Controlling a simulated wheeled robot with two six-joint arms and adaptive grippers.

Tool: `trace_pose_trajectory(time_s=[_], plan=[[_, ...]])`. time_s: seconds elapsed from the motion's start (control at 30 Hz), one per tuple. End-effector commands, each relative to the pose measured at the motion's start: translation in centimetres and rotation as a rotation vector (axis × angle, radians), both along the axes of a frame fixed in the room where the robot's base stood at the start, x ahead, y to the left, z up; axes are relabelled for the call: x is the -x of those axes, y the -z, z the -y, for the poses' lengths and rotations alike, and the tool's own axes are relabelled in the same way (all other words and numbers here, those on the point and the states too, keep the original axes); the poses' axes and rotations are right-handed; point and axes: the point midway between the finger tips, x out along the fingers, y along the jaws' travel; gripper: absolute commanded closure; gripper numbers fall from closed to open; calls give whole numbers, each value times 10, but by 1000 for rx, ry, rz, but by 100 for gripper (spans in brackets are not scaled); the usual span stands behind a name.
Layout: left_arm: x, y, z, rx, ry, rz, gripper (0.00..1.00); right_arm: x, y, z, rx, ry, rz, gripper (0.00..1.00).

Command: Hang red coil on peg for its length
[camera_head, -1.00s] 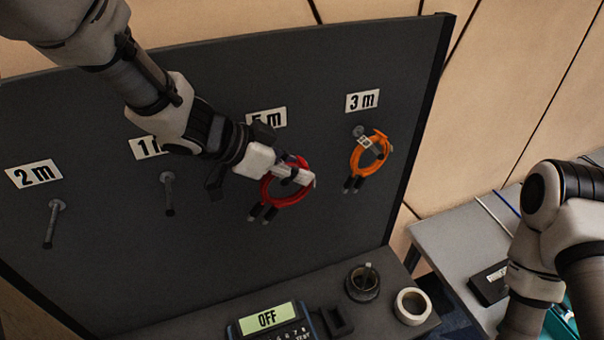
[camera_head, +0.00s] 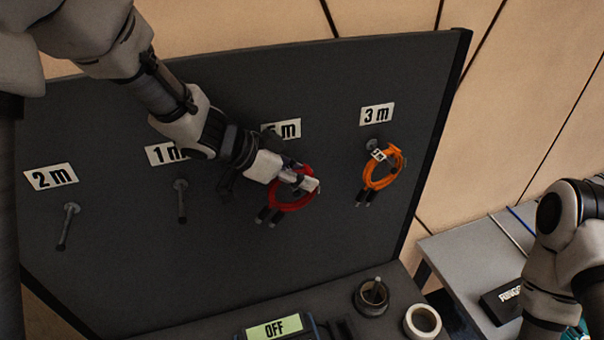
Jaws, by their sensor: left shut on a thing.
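My left gripper (camera_head: 297,181) is shut on the red coil (camera_head: 293,204), at the dark board below the partly covered "5 m" label (camera_head: 289,130). The coil hangs down from the gripper with its dark plugs below. The gripper hides the coil's top and any peg behind it; I cannot tell whether the coil is around a peg. Bare pegs show under the "2 m" label (camera_head: 51,178) and the "1 m" label (camera_head: 166,153). An orange coil (camera_head: 382,169) hangs under the "3 m" label (camera_head: 377,114). My right arm is at the right edge; its gripper is out of view.
A grey table (camera_head: 470,262) with a dark box (camera_head: 502,299) stands at the right.

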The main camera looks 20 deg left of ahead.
Motion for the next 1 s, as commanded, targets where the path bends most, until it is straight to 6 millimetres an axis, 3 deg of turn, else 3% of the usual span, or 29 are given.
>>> trace_pose_trajectory(time_s=[0.3, 0.33, 0.4, 0.8, 1.0], plan=[[0, 0, 0, 0, 0, 0, 100, 0, 0, 0, 0, 0, 0, 100], [0, 0, 0, 0, 0, 0, 74, 0, 0, 0, 0, 0, 0, 100], [0, 0, 0, 0, 0, 0, 49, 0, 0, 0, 0, 0, 0, 100], [1, -1, -1, 0, -1, -2, 48, 0, 0, 0, 0, 0, 0, 100], [14, -23, -21, 5, -1, 3, 48, 0, 0, 0, 0, 0, 0, 100]])
